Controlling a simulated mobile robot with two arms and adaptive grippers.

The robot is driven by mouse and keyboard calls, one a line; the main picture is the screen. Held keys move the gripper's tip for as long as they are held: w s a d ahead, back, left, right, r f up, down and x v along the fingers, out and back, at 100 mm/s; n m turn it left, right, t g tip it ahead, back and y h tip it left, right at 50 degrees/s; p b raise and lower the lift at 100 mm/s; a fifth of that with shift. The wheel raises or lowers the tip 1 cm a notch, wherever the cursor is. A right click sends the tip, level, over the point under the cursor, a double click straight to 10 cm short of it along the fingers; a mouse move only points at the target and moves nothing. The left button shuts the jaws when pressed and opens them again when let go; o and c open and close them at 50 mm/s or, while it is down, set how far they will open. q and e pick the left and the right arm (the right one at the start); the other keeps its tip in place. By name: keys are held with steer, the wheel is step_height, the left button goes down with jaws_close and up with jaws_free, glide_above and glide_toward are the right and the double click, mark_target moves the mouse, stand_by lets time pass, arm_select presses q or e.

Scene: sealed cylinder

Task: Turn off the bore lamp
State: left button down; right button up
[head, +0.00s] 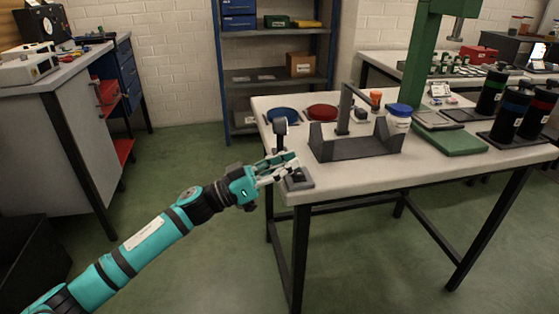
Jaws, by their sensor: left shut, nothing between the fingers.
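A small dark-headed device on a thin stand (280,127), which looks like the bore lamp, stands at the left edge of the light-topped table (440,165). Whether it is lit cannot be told. A small grey box with a dark top (299,181), perhaps a switch, sits at the table's near left corner. My left gripper (287,167) reaches in from the left with its fingers shut and empty. Its fingertips are right by the box, partly in front of it; contact cannot be told. My right gripper is out of view.
A dark grey cradle with an upright bracket (355,148) stands just right of the box. A green press (410,70) and dark cylinders (511,115) stand farther right.

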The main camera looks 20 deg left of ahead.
arm_select(q)
steer(key=shift+d+f, duration=0.1)
steer(key=shift+f, duration=0.5)
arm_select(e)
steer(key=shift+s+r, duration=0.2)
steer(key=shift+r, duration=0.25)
arm_select(q)
steer(key=shift+s, duration=0.1)
steer(key=shift+s+f+m+g, duration=0.15)
steer(key=shift+f+m+g, duration=0.2)
steer(key=shift+m, duration=0.55)
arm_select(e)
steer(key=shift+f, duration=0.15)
